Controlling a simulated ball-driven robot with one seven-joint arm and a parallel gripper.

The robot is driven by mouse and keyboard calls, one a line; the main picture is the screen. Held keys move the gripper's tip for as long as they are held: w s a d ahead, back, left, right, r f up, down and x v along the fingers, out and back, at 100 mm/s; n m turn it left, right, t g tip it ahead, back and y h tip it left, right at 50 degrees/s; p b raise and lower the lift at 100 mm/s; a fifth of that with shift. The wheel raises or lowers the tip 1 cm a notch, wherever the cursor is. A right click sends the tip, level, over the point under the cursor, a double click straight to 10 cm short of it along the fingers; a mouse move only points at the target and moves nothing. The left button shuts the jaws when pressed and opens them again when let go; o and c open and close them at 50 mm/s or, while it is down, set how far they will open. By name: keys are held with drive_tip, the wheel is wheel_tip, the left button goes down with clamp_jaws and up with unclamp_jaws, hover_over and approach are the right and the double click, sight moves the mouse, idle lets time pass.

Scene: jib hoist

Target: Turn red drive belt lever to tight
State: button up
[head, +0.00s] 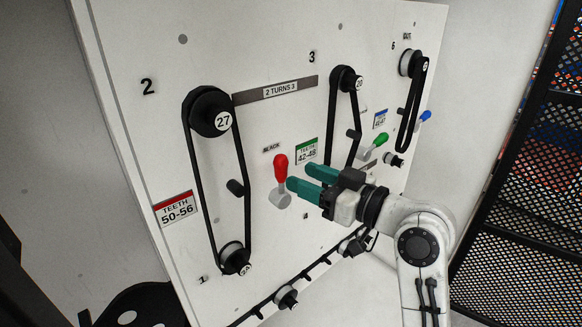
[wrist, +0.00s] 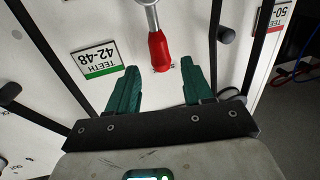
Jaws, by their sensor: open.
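The red lever (head: 281,168) has a red grip on a grey pivot (head: 280,199), low on the white panel. In the head view its grip points upward, near a small label that seems to read "SLACK" (head: 271,148). My gripper (head: 299,178) is open, with its teal fingers just right of the red lever. In the wrist view the tip of the red grip (wrist: 159,50) appears between the open fingertips (wrist: 159,70). I cannot tell whether they touch it.
A green lever (head: 380,140) and a blue lever (head: 425,115) stand further right with their own belts. A small idler peg (head: 236,187) sticks out by the left belt. A black mesh screen (head: 525,170) stands at the right.

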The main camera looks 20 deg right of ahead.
sight(286, 169)
drive_tip(key=shift+p+x, duration=0.35)
drive_tip(key=shift+x, duration=1.8)
clamp_jaws()
